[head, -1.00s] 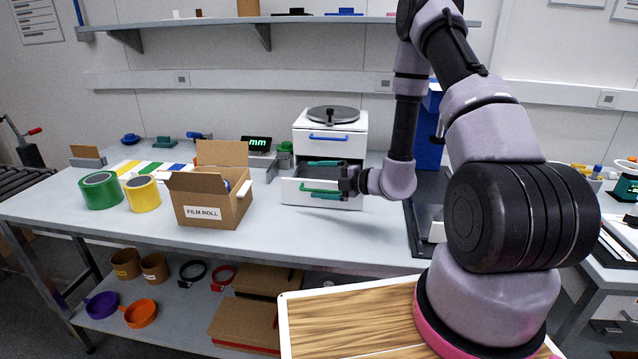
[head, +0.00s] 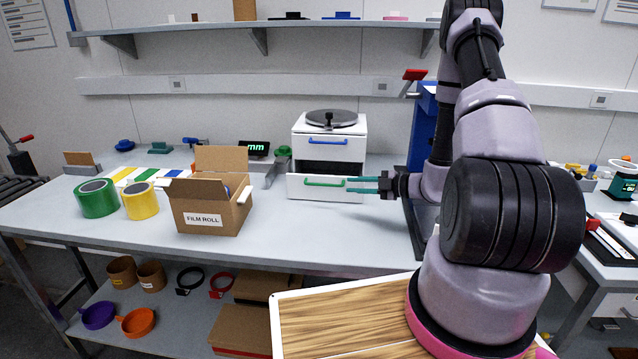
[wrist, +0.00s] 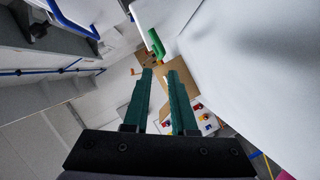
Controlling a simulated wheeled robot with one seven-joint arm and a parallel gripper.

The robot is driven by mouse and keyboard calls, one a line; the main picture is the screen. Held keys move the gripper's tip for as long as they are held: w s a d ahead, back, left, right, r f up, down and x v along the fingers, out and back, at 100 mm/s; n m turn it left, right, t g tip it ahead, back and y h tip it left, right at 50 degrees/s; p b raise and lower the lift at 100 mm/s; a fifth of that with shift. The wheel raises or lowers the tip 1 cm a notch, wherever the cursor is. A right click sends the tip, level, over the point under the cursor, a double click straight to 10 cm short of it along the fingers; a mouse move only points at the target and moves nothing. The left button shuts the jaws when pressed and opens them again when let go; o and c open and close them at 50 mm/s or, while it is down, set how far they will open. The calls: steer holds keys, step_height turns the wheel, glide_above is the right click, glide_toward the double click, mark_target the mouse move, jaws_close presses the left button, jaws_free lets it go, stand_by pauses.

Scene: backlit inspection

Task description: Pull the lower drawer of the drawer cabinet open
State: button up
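The white drawer cabinet (head: 300,150) stands at the back of the workbench. Its upper drawer, with a blue handle (head: 328,141), looks shut. The lower drawer (head: 297,187), with a green handle (head: 325,183), stands partly out, with a dark gap above its front. My gripper (head: 352,185) is at the right end of the lower drawer's front, teal fingers pointing left. In the wrist view the fingers (wrist: 160,90) are apart with nothing between them, and the green handle (wrist: 156,43) lies beyond the tips.
A round dark turntable (head: 331,118) sits on the cabinet. Left of it are an open film roll box (head: 205,219), green tape (head: 97,198) and yellow tape (head: 140,199). A blue stand (head: 421,130) is behind my arm. The bench in front of the cabinet is clear.

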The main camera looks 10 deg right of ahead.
mark_target(330, 185)
steer(key=x, duration=1)
steer(key=shift+w+a+f, duration=0.1)
steer(key=shift+a+f, duration=0.1)
steer(key=shift+a, duration=0.05)
jaws_close()
stand_by(1.0)
